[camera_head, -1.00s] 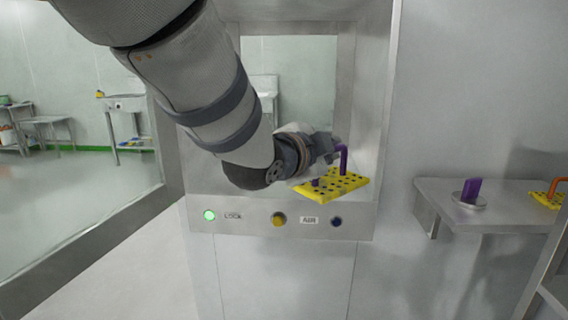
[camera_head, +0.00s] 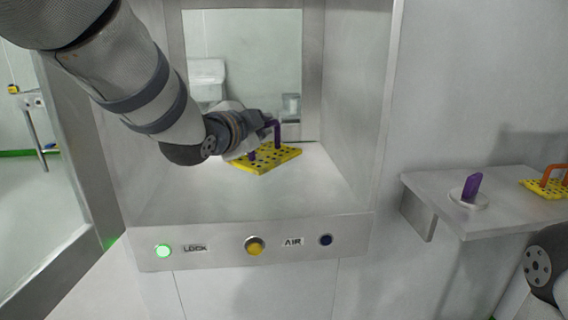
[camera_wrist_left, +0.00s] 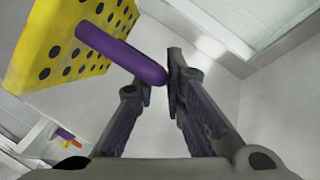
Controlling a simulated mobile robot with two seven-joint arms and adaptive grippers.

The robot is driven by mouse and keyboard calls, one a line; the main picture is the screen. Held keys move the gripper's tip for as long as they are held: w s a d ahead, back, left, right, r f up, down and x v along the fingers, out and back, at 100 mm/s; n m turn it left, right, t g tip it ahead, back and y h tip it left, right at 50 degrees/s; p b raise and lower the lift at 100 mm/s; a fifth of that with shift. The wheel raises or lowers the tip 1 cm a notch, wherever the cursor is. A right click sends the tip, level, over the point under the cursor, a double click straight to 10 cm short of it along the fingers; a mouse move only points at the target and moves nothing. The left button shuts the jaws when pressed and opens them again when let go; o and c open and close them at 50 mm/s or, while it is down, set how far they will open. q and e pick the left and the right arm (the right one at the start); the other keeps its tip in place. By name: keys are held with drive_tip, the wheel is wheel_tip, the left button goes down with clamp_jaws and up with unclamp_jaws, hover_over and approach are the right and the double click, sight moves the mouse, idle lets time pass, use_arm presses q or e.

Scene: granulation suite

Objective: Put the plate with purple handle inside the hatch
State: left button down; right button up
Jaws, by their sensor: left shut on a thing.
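The yellow plate (camera_head: 275,160) with dark holes and a purple handle (camera_head: 277,134) is within the hatch (camera_head: 320,188), over its floor toward the back. I cannot tell whether it touches the floor. My left gripper (camera_head: 266,128) reaches in from the left and is shut on the purple handle. In the left wrist view, the handle (camera_wrist_left: 125,55) runs from the tilted plate (camera_wrist_left: 70,45) to between the fingertips (camera_wrist_left: 160,76). My right gripper is out of view; only part of my right arm shows at the lower right.
The hatch side walls and front edge surround the plate. Below are a green-lit LOCK button (camera_head: 163,251), a yellow button (camera_head: 254,246) and a dark AIR button (camera_head: 326,240). A shelf (camera_head: 425,190) at right holds a purple piece on a disc (camera_head: 470,190) and an orange-handled yellow plate (camera_head: 540,187).

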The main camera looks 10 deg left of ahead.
use_arm(q)
drive_tip(key=w+a+f, duration=0.2)
drive_tip(key=f, duration=0.1)
drive_tip(key=w+a+f+b, duration=0.1)
drive_tip(key=w+f, duration=0.2)
drive_tip(key=f, duration=0.1)
drive_tip(key=w+a+f+b, duration=0.1)
drive_tip(key=w+a+f, duration=0.1)
drive_tip(key=w+f, duration=0.1)
drive_tip(key=shift+a+f, duration=0.35)
drive_tip(key=shift+f, duration=0.3)
drive_tip(key=shift+r, duration=0.1)
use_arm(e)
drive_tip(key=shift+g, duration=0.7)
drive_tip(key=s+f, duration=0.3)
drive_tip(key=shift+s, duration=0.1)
use_arm(q)
drive_tip(key=c, duration=1.7)
unclamp_jaws()
drive_tip(key=shift+f, duration=0.2)
drive_tip(key=shift+o, duration=0.2)
